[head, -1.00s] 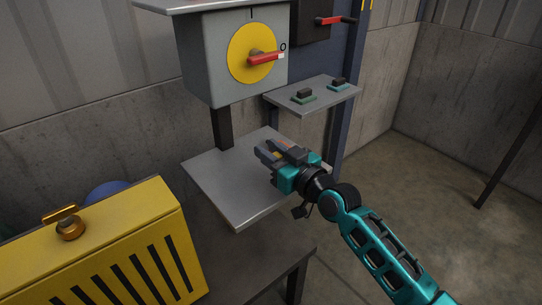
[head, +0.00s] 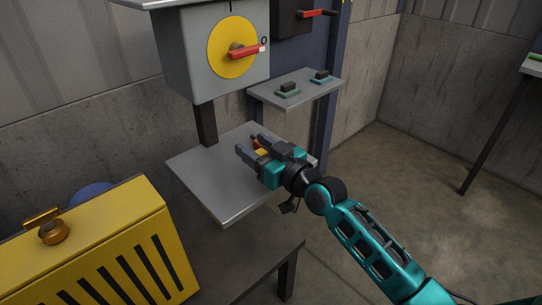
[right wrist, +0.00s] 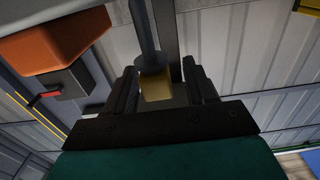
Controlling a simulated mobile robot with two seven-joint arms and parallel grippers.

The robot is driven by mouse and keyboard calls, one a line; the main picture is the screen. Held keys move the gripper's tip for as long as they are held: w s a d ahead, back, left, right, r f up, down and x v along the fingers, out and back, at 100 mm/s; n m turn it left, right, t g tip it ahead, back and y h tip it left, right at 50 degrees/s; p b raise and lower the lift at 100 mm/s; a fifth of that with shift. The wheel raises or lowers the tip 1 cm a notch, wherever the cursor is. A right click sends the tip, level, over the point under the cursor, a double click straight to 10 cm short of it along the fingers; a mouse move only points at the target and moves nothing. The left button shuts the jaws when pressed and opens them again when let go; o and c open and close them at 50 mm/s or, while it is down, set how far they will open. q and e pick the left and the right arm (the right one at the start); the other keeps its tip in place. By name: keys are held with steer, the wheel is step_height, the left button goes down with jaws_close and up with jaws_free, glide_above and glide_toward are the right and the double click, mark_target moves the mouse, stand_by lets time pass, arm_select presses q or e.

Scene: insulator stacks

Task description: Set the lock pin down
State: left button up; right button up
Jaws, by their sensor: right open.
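My right gripper (head: 251,144) is open just above the grey metal shelf (head: 205,185) below the switch box. A small orange and yellow piece, probably the lock pin (head: 262,152), shows between its spread fingers. In the right wrist view a yellow block (right wrist: 156,86) lies between the fingers (right wrist: 160,76), with gaps beside it. Whether it rests on the shelf, and its full shape, I cannot tell. My left gripper is not in view.
The grey switch box (head: 185,60) has a yellow dial (head: 222,60) with a red handle (head: 245,50). A small side shelf (head: 300,92) holds two dark blocks on coloured bases. A yellow slotted case (head: 95,235) stands at the lower left. The shelf's left part is bare.

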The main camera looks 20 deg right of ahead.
steer(key=v, duration=1.1)
arm_select(q)
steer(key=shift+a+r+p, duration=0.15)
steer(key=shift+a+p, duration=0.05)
steer(key=shift+p, duration=0.2)
arm_select(e)
steer(key=s+a+f+g+h, duration=0.1)
steer(key=s+a+f+g, duration=0.2)
steer(key=s+f, duration=0.3)
steer(key=s+a+f+m+g+h, duration=0.1)
steer(key=s+f, duration=0.5)
steer(key=f, duration=0.6)
steer(key=a+g+h, duration=0.1)
steer(key=a+g, duration=0.1)
steer(key=a, duration=0.1)
steer(key=shift+s+f, duration=0.15)
steer(key=shift+s, duration=0.2)
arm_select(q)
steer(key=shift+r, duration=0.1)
